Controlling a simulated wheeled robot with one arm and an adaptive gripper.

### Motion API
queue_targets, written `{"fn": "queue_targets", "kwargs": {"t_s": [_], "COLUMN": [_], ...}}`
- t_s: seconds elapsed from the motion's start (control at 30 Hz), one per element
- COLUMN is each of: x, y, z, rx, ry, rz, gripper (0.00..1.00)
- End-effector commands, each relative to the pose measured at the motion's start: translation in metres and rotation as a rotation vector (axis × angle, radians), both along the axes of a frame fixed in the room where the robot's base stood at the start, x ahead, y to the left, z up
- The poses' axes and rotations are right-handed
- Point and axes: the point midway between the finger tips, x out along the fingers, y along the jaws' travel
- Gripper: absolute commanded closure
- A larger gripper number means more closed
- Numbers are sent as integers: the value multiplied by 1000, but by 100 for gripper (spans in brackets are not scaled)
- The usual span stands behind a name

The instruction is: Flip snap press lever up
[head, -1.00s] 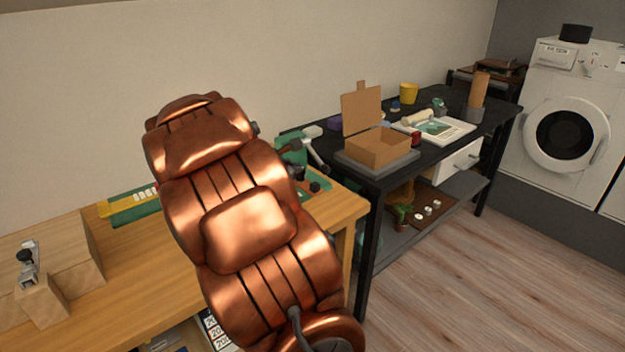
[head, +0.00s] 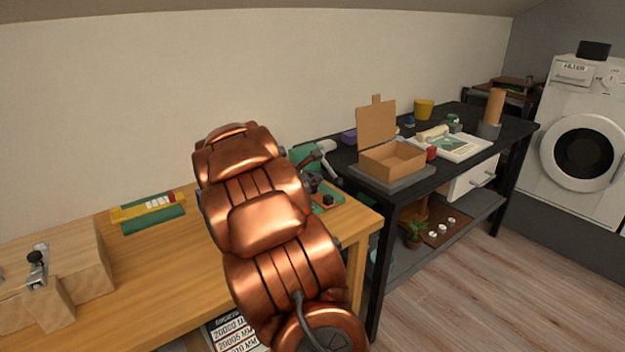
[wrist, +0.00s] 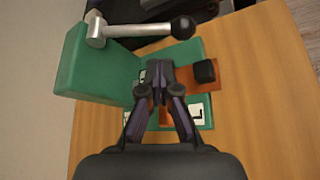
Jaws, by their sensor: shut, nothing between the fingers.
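The green snap press (head: 304,158) stands at the right end of the wooden bench, partly hidden behind my arm in the head view. In the wrist view, the press body (wrist: 88,70) fills the upper left. Its silver lever (wrist: 138,30) lies across the top of that view and ends in a black ball knob (wrist: 183,27). My gripper (wrist: 158,76) is shut and empty over the press base, below the lever in the picture and apart from the knob. In the head view, my fingers are mostly hidden behind my arm.
A small black block (wrist: 204,71) sits on an orange patch beside my fingers. A wooden block with a clamp (head: 38,268) and a green-yellow tool (head: 150,212) stand left on the bench (head: 150,270). A black table (head: 440,175) with an open cardboard box (head: 392,158) is to the right.

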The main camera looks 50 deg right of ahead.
Motion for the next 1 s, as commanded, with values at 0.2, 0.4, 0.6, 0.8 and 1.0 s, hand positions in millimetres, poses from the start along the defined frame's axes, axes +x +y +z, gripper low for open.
{"fn": "queue_targets", "kwargs": {"t_s": [0.2,0.4,0.6,0.8,1.0], "x": [0,1,0,1,1], "y": [-34,-53,-60,-60,-59], "z": [-16,-26,-29,-29,-28], "rx": [-1,-1,-2,-2,-1], "ry": [-1,1,0,0,2], "rz": [-3,-2,-1,-1,0], "gripper": [100,100,100,100,100]}}
